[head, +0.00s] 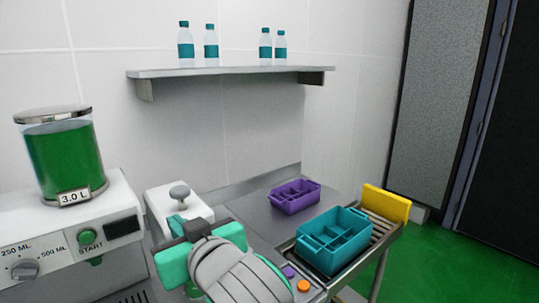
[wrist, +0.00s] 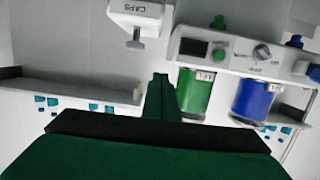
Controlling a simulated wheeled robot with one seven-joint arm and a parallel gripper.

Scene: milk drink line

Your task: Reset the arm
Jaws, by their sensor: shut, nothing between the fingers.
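My gripper (head: 176,222) is in the lower middle of the head view, in front of a white unit with a grey knob (head: 179,191). It holds nothing. In the wrist view its fingers (wrist: 160,80) are together, pointing towards the wall side. My arm's grey and teal wrist hides part of the worktop behind it.
A dispenser with a green tank (head: 66,160) stands left. A purple crate (head: 295,197) sits on the worktop; a teal crate (head: 335,240) is on the roller conveyor by a yellow plate (head: 385,203). The wall shelf (head: 220,71) holds several bottles. The wrist view shows a blue tank (wrist: 252,100).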

